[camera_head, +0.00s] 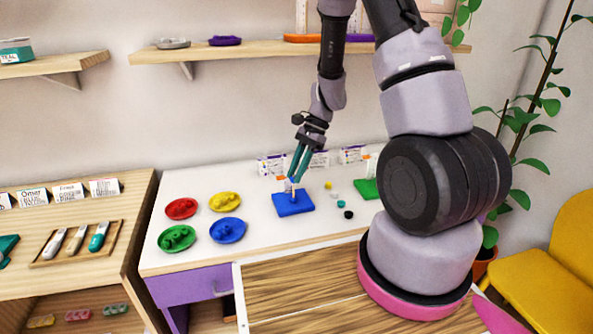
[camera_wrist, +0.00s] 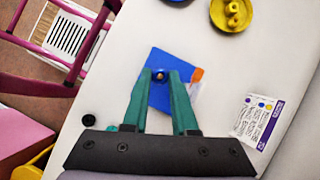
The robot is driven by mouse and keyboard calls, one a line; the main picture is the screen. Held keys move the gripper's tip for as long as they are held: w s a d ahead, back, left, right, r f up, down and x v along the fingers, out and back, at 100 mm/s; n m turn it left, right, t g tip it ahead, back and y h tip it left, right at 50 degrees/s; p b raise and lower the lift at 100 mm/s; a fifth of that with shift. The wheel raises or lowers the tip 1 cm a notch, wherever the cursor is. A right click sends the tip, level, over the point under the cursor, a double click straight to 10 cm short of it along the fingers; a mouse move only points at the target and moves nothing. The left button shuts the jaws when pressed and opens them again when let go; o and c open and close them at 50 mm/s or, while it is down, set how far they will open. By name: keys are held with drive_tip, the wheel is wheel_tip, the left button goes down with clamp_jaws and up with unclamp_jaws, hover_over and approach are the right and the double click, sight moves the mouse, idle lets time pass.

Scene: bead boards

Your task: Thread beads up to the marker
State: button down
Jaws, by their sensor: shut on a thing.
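A blue board (camera_head: 293,205) lies on the white tabletop, and a thin upright peg shows on it. The board also shows in the wrist view (camera_wrist: 160,97), with an orange piece (camera_wrist: 197,75) at its edge. My gripper (camera_head: 295,180) points down over the board, its teal fingers close together. In the wrist view its fingertips (camera_wrist: 160,74) close on a small thing, apparently a bead, mostly hidden by the fingers; its colour is unclear. Loose beads lie right of the board: yellow (camera_head: 328,185), white (camera_head: 334,194), teal (camera_head: 341,203) and black (camera_head: 348,214).
A green board (camera_head: 367,188) sits further right, partly hidden by my arm. Red (camera_head: 181,208), yellow (camera_head: 225,201), green (camera_head: 177,238) and blue (camera_head: 227,230) dishes stand on the left. Printed cards (camera_head: 272,165) stand behind the blue board.

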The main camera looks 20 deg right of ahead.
drive_tip(key=c, duration=0.6)
unclamp_jaws()
drive_tip(key=shift+r, duration=0.1)
drive_tip(key=v, duration=0.7)
drive_tip(key=shift+r, duration=0.15)
drive_tip(key=shift+r, duration=0.1)
drive_tip(key=s+r+n+t+h, duration=0.1)
drive_tip(key=s+r+n+t, duration=0.15)
drive_tip(key=r, duration=0.65)
drive_tip(key=s+r+n+t+h, duration=0.1)
drive_tip(key=s+r+n+t, duration=0.15)
drive_tip(key=r, duration=0.55)
drive_tip(key=s+r+n+t, duration=0.1)
drive_tip(key=s+r, duration=0.2)
drive_tip(key=s+d+r+n+t+h, duration=0.1)
drive_tip(key=s+r+n+t, duration=0.1)
drive_tip(key=s+r, duration=0.2)
drive_tip(key=s+r+n+t, duration=0.1)
drive_tip(key=s+r, duration=0.2)
drive_tip(key=s, duration=0.1)
drive_tip(key=shift+s+d+r+t+h, duration=0.25)
drive_tip(key=shift+r+t+h, duration=0.05)
